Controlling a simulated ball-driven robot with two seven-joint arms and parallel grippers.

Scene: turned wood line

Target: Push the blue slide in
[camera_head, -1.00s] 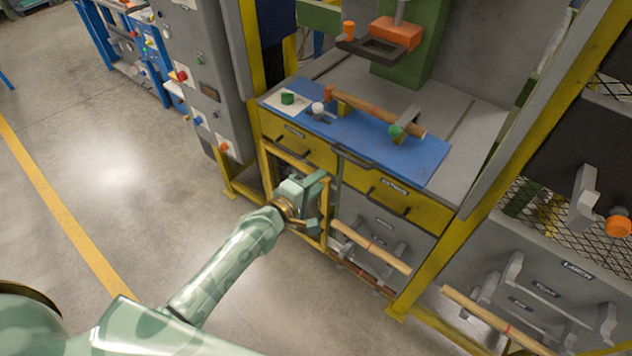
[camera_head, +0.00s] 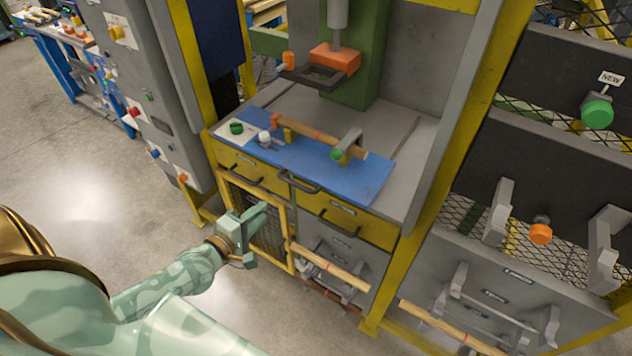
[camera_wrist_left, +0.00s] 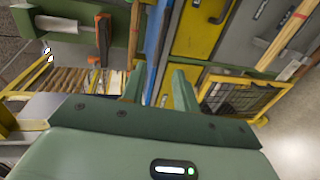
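The blue slide (camera_head: 350,174) is a flat blue board on the bench top. It has a dark bar handle (camera_head: 301,184) at its front edge, above the yellow drawers. A wooden spindle (camera_head: 310,134) lies along it between holders. My left gripper (camera_head: 264,232) is open and empty, in front of the bench and below the slide's front edge, apart from the handle. In the left wrist view its two fingers (camera_wrist_left: 156,86) stand apart, and the slide's blue edge (camera_wrist_left: 154,42) shows beyond them. My right gripper is not in view.
A yellow-framed mesh door (camera_head: 282,262) is behind the left gripper. Yellow drawers (camera_head: 345,217) with dark handles sit under the slide. An orange press head (camera_head: 336,58) hangs over the bench. Grey racks (camera_head: 505,290) stand right. Floor to the left is open.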

